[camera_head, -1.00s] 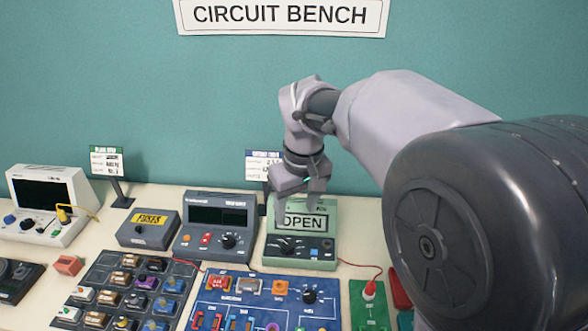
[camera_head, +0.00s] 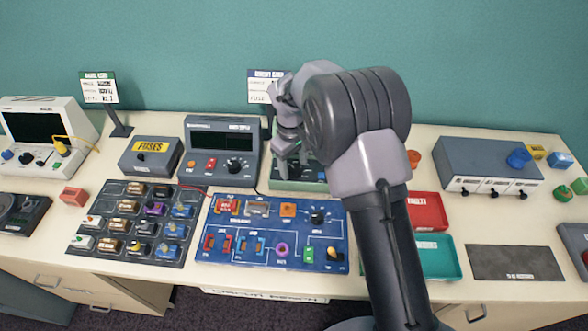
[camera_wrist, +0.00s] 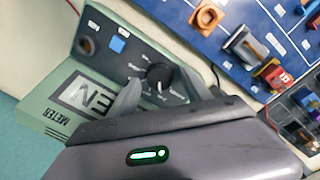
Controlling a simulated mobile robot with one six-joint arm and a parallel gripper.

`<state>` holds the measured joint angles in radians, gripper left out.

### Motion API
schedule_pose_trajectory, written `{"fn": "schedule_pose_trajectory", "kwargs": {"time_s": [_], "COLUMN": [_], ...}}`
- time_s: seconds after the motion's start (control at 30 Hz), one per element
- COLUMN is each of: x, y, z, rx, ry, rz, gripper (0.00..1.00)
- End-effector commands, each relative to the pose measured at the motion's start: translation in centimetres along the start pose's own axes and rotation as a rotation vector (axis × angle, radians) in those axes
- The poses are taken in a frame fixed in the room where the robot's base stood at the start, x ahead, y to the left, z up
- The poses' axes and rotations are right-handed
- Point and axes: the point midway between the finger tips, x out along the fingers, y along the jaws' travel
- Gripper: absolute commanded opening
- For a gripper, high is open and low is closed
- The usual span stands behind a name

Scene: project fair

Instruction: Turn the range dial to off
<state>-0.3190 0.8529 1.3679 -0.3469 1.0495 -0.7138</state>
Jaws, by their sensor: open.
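The green meter (camera_head: 290,185) stands at the back of the bench, mostly hidden by my arm in the head view. In the wrist view, the meter (camera_wrist: 60,102) shows part of its display, reading "EN", and its dark control panel. The black round range dial (camera_wrist: 158,75) is on that panel, with small labels around it too blurred to read. My gripper (camera_wrist: 160,80) is open, with one finger on each side of the dial in the picture. I cannot tell whether they touch it. In the head view, my gripper (camera_head: 291,166) is over the meter's front.
A grey instrument (camera_head: 221,150) with its own black knob stands left of the meter. A blue circuit board (camera_head: 265,230) lies in front. A blue socket (camera_wrist: 117,44) is beside the dial. A red tray (camera_head: 427,212) and a teal tray (camera_head: 440,257) lie right of my arm.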

Motion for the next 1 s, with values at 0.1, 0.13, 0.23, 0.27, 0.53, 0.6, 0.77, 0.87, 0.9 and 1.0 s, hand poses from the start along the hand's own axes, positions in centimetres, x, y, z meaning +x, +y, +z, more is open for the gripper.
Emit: {"fn": "schedule_pose_trajectory", "kwargs": {"time_s": [0.1,0.13,0.23,0.27,0.53,0.6,0.77,0.87,0.9,1.0], "x": [0.76,0.81,0.80,0.78,0.75,0.75,0.74,0.72,0.71,0.69], "y": [0.02,0.03,0.03,0.03,0.02,0.02,0.02,0.03,0.03,0.03], "z": [-0.02,-0.02,-0.03,-0.03,-0.03,-0.03,-0.03,-0.03,-0.04,-0.05], "rx": [0.000,0.000,0.000,0.000,0.000,0.000,0.003,0.019,0.030,0.073], "ry": [0.001,0.002,0.002,0.002,0.002,0.002,0.001,0.000,0.000,-0.003], "rz": [0.001,0.001,0.001,0.001,0.000,0.000,0.000,0.001,0.001,0.000], "gripper": [0.57,0.57,0.57,0.57,0.20,0.06,0.00,0.00,0.00,0.00]}}
